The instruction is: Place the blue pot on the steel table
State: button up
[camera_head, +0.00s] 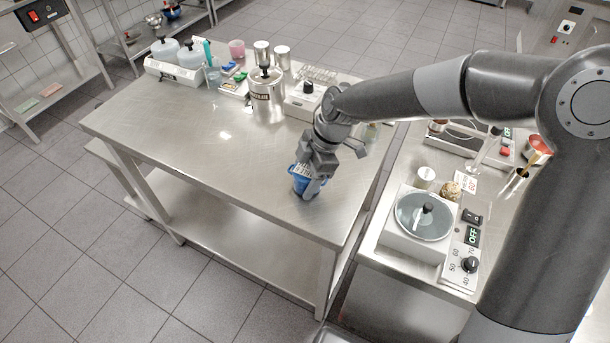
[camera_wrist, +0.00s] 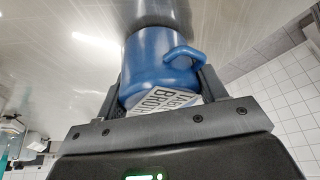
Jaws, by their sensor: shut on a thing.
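The blue pot (camera_head: 299,180) is at my gripper (camera_head: 311,184), over the front right part of the steel table (camera_head: 190,130). In the wrist view the blue pot (camera_wrist: 155,65) sits between the two fingers of my gripper (camera_wrist: 160,92), which is shut on it. Its handle points to the right there, and a white label with dark letters shows on it. The pot's base is close to the steel surface (camera_wrist: 60,70); I cannot tell whether it touches. In the head view my gripper hides part of the pot.
A labelled steel canister (camera_head: 266,95), white-based jars (camera_head: 178,62) and several small items stand along the table's back. A second counter at the right holds a hotplate unit with a glass lid (camera_head: 425,215). The table's left and front areas are clear.

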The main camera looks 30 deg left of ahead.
jog(key=shift+f, duration=0.15)
jog(key=o, duration=1.2)
jog(key=v, duration=1.2)
